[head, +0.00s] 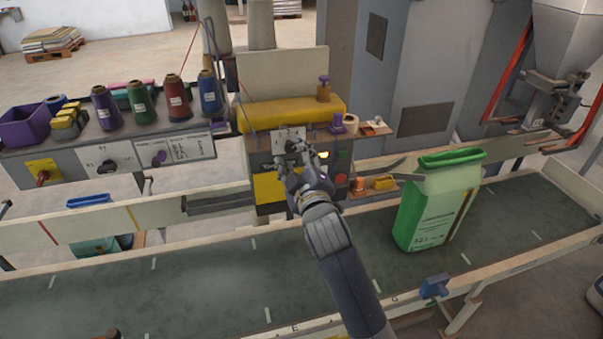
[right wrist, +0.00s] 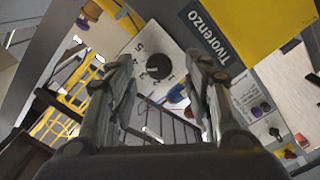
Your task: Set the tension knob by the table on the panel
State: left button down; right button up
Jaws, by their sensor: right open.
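The tension knob is a black knob (head: 291,146) on a white dial plate on the front of the yellow-topped sewing machine. In the right wrist view the knob (right wrist: 158,72) sits on its plate with numbers up to 5; I cannot tell exactly where it points. My right gripper (head: 289,172) is open in front of the dial. Its fingers stand on either side of the knob in the wrist view, apparently apart from it. A white card with printed lines (head: 190,147), likely the table, is on the grey panel at left. My left gripper is not in view.
Thread cones (head: 141,101) stand on the shelf above the panel, which also carries a black knob (head: 103,165) and a red one (head: 42,177). A green and white sack (head: 437,205) stands on the conveyor (head: 200,283), right of my arm. Lit buttons sit beside the dial.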

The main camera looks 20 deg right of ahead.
jog(key=s, duration=1)
jog(key=shift+s+a, duration=0.15)
jog(key=shift+a, duration=0.05)
